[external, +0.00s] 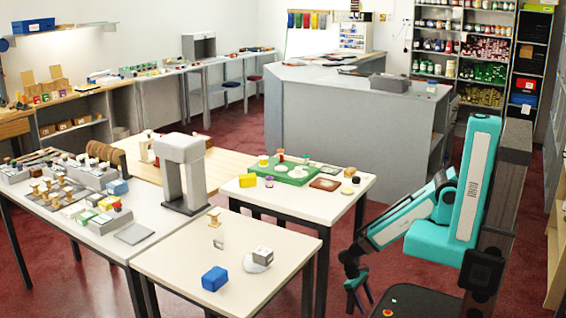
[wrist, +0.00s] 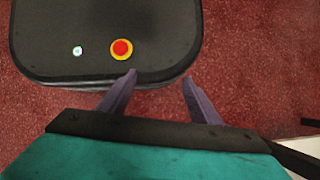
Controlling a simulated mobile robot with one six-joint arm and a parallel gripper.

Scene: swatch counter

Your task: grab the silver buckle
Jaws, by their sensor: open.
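A small silver-grey piece, which looks like the silver buckle (external: 218,244), stands on the front table (external: 180,262) in the external view. It lies between a wooden spool-like piece (external: 214,216) behind it and a blue block (external: 215,279) in front. My gripper (external: 360,300) hangs low to the right of that table, well away from the buckle. In the wrist view my gripper (wrist: 160,76) has its two purple fingers spread apart with nothing between them. The buckle is not in the wrist view.
A grey arch (external: 184,165) stands behind. Another table (external: 330,200) with a green tray (external: 285,173) adjoins. Red floor (wrist: 260,50) and my base show below the gripper.

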